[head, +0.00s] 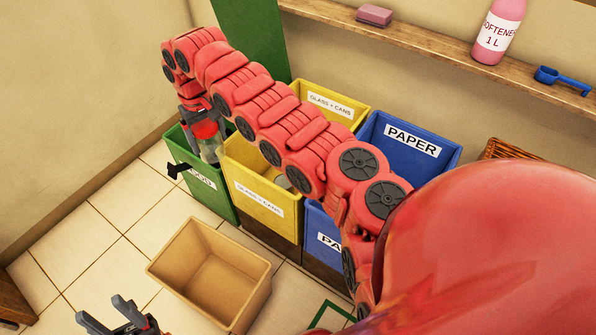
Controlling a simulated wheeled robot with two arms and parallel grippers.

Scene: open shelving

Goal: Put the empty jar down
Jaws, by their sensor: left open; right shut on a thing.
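The jar (209,150) looks clear, with red near its top, and is partly hidden by my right gripper. My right gripper (198,158) reaches in at the end of the long red arm and is shut on the jar. It holds the jar at the green bin (208,183), over or just inside its opening; I cannot tell how deep. My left gripper (103,310) is open and empty at the bottom left, in front of the tan box.
A yellow "glass + cans" bin (262,205) with a greyish item inside stands right of the green bin, then a blue "paper" bin (410,148). An open tan box (212,272) stands on the tiled floor. A wooden shelf (430,45) holds a softener bottle (496,32).

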